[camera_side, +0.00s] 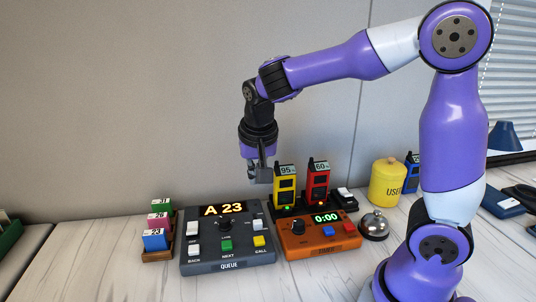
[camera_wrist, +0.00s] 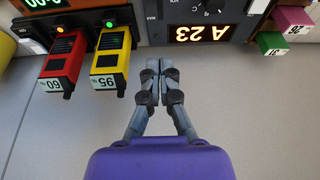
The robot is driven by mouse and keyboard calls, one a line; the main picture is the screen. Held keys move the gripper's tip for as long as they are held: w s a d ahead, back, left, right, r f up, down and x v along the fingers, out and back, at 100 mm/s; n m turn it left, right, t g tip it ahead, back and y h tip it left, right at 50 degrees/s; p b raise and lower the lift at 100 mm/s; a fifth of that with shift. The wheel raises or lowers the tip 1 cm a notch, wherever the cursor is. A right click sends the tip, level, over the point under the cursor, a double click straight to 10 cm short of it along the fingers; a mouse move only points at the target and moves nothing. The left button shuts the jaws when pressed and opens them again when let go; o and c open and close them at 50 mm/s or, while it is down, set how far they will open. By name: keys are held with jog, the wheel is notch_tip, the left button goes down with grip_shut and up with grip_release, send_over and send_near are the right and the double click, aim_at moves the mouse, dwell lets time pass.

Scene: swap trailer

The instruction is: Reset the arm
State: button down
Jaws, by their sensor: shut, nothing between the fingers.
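My gripper (camera_side: 259,178) hangs from my bent arm above the table, pointing down. It is just left of the yellow device and behind the queue console, and holds nothing. In the wrist view my gripper (camera_wrist: 158,66) has its fingertips together, between the yellow device and the lit "A 23" display. The grey queue console (camera_side: 227,253) reads "A 23" in the side view. The yellow device (camera_side: 286,184) shows 95 % and the red device (camera_side: 317,182) shows 60 %. Both stand upright in a black dock (camera_side: 290,212).
An orange timer (camera_side: 322,243) reads 0:00. A silver bell (camera_side: 374,226) and a yellow canister (camera_side: 387,184) stand right of it. Numbered blocks, green (camera_side: 164,205), pink (camera_side: 158,220) and blue (camera_side: 155,240), sit in a rack at the left. The table's front left (camera_side: 100,275) is clear.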

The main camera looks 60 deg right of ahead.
jog(key=shift+r, duration=0.25)
jog(key=shift+s+a, duration=0.1)
jog(key=s+a+r+n+t+y, duration=0.1)
jog(key=s+a+n, duration=0.1)
jog(key=s+n, duration=0.2)
jog(key=s+a+r+n+t+y, duration=0.1)
jog(key=s+a+r+n+t, duration=0.1)
jog(key=s+n, duration=0.3)
jog(key=s, duration=0.2)
jog(key=shift+s+a+y, duration=0.3)
jog(key=shift+s+a, duration=0.05)
jog(key=shift+s, duration=0.05)
